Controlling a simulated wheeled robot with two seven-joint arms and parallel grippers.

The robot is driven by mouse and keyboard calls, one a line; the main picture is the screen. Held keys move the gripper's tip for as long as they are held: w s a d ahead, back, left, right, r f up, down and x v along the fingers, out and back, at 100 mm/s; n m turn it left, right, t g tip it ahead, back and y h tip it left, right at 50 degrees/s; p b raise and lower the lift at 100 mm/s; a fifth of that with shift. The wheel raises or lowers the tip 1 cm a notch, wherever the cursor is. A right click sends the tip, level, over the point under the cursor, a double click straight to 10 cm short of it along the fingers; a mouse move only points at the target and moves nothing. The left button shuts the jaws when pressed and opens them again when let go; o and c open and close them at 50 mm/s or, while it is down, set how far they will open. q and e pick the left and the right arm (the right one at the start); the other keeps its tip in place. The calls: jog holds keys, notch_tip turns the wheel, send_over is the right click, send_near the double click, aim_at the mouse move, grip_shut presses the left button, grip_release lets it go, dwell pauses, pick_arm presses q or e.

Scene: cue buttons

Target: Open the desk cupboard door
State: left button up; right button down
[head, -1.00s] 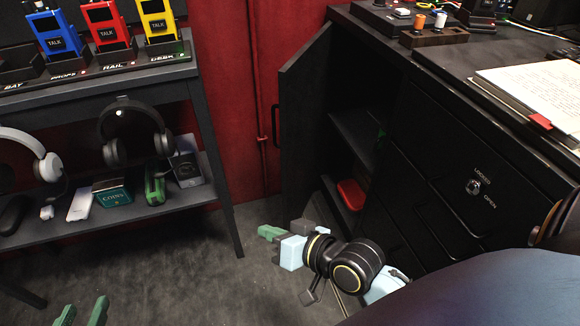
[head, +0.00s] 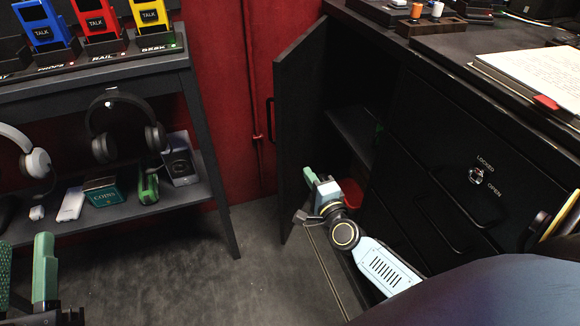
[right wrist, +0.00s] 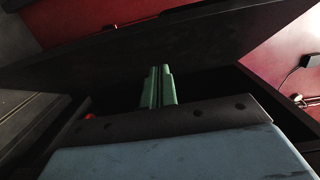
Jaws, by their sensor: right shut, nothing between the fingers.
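The desk cupboard door (head: 298,125) is a dark panel standing swung out from the black desk (head: 440,130), with the cupboard's inside visible to its right. A dark handle is on its outer side. My right gripper (head: 309,174) is shut and empty, in the opening beside the inner side of the door; I cannot tell whether it touches the door. In the right wrist view its green fingers (right wrist: 158,72) are together, with a dark panel above them. My left gripper (head: 25,262) is at the lower left of the head view, its green fingers apart, empty.
Inside the cupboard are a shelf (head: 352,135) and a red item (head: 355,194), partly hidden by my right arm. A side rack (head: 225,205) with headphones and radios stands at left. Grey floor (head: 200,270) is clear between rack and desk.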

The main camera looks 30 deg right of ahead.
aim_at(284, 155)
pick_arm(q)
jog(key=shift+s+r+t+h+b, duration=0.3)
jog(key=shift+s+r+t+b, duration=0.25)
jog(key=shift+r+t, duration=0.45)
pick_arm(e)
jog(key=shift+w+a, duration=0.3)
jog(key=shift+w, duration=0.85)
jog(key=shift+w+a, duration=0.3)
jog(key=shift+w, duration=0.85)
jog(key=shift+w+a, duration=0.3)
jog(key=shift+w, duration=0.85)
pick_arm(q)
jog(key=shift+a, duration=0.1)
pick_arm(e)
jog(key=shift+w+a, duration=0.1)
